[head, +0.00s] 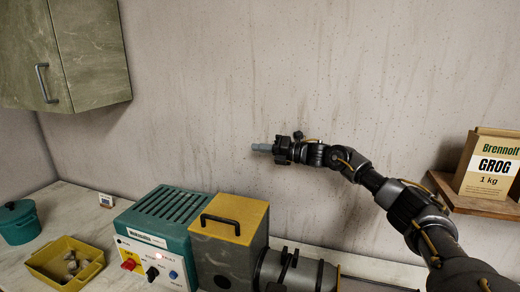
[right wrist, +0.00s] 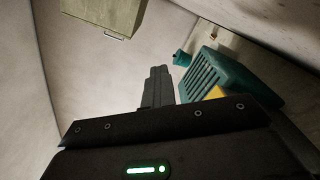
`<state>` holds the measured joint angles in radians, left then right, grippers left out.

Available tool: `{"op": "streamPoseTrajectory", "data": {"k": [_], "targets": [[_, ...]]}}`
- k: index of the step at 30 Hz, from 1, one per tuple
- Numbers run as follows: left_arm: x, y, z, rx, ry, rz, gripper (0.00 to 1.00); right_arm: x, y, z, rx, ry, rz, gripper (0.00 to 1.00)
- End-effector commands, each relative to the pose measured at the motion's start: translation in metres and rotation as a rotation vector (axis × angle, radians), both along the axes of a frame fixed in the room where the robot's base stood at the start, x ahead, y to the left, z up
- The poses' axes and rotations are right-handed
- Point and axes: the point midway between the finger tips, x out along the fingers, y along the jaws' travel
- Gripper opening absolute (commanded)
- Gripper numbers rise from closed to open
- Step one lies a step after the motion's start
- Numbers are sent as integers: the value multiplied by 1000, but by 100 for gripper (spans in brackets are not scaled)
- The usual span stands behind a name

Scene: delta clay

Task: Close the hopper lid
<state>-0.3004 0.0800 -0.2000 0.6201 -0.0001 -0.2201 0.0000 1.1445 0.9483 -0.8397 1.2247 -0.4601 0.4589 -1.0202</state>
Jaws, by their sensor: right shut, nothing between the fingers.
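The hopper (head: 222,264) is a grey box at the right end of the teal machine. Its yellow lid (head: 245,212), with a black bar handle (head: 220,222), lies flat over the top, with no gap that I can make out. My right gripper (head: 256,147) is shut and empty. It is in the air above and behind the lid, pointing left, clear of it. In the right wrist view its fingers (right wrist: 158,88) are together, and only a sliver of the yellow lid (right wrist: 216,92) shows past the gripper body. My left gripper is not in view.
The teal machine (head: 165,215) has knobs and buttons in front. A grey cylinder (head: 300,272) lies right of the hopper. A yellow tray (head: 65,262) with lumps and a teal pot (head: 18,222) stand left. A wall cabinet (head: 75,50) hangs upper left; a grog box (head: 489,165) sits on a shelf.

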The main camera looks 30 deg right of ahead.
Motion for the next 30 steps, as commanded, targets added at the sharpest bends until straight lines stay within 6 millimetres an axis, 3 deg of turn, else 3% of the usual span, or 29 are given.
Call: {"op": "streamPoseTrajectory", "data": {"k": [3,11,22,30], "targets": [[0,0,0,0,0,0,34,0,0,0,0,0,0,2],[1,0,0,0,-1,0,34,0,0,0,0,0,0,34],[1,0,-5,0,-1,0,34,-5,-6,-2,-1,0,-1,34],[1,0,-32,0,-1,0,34,-43,-39,-6,-2,-1,-2,34]]}}
